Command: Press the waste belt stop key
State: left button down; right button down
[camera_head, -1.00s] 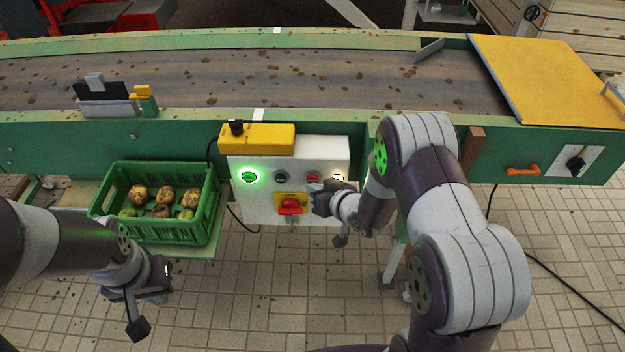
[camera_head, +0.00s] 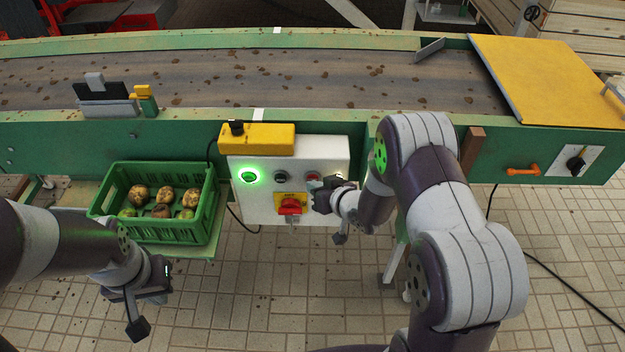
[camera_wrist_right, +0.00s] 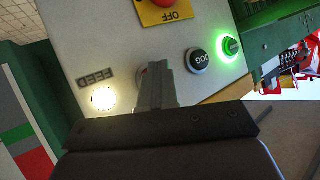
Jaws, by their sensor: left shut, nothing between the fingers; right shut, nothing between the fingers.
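The white control box (camera_head: 262,205) hangs on the green side of the belt frame. It carries a lit green button (camera_head: 249,177), a dark button (camera_head: 280,177) marked JOG in the right wrist view, a red button (camera_head: 312,176) and a lit white button (camera_wrist_right: 103,98) beside the word FEED. A red rotary switch (camera_head: 290,207) on a yellow plate sits below. My right gripper (camera_wrist_right: 155,78) is shut and empty at the red button, which its fingers mostly hide in the wrist view; contact cannot be told. My left gripper (camera_head: 140,305) is shut and empty, low at left.
A green crate (camera_head: 150,233) of several potatoes stands left of the box. A yellow housing (camera_head: 258,138) sits on the box's top edge. The belt (camera_head: 330,80) with scattered clods runs behind. An orange handle (camera_head: 522,170) is at the right. Tiled floor lies below.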

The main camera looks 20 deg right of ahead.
jog(key=shift+s, duration=0.1)
jog(key=shift+s+a, duration=0.25)
jog(key=shift+s, duration=0.45)
jog(key=shift+p, duration=0.3)
jog(key=s, duration=0.2)
jog(key=s+a+p, duration=0.1)
jog(key=s, duration=0.1)
jog(key=shift+s+a, duration=0.2)
jog(key=shift+s, duration=0.2)
